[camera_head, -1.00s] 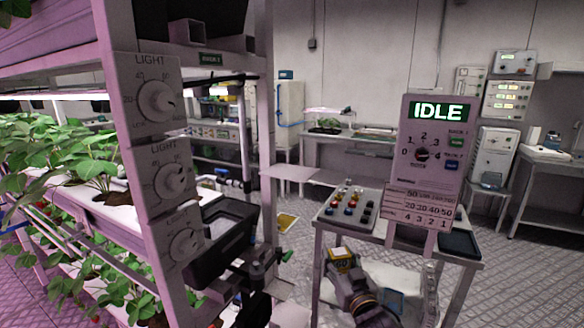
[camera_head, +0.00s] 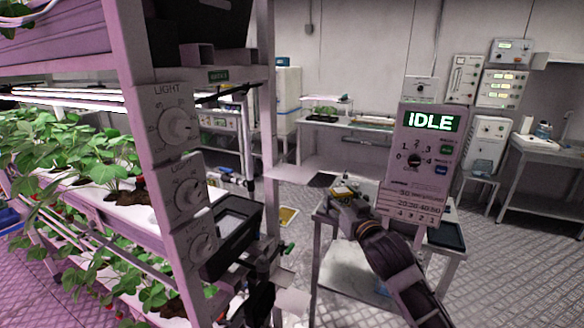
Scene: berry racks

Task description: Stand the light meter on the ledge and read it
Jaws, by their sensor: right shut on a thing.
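My right gripper (camera_head: 346,198) is in the middle of the head view, its arm coming up from the lower right. It is shut on a small yellow and dark thing, which looks like the light meter (camera_head: 341,188). The fingers hide part of it, and its reading is too small to make out. It is held up in front of the small table. A pale flat plate, which looks like the ledge (camera_head: 288,172), sticks out from the rack post to the left of the gripper, apart from the meter. My left gripper is not seen.
The rack post (camera_head: 135,150) carries several LIGHT dials (camera_head: 176,127) and a dark-screened box (camera_head: 232,236). A green-handled fitting (camera_head: 288,248) juts out below. A panel reading IDLE (camera_head: 430,122) stands over the small table (camera_head: 318,214), close to my right arm.

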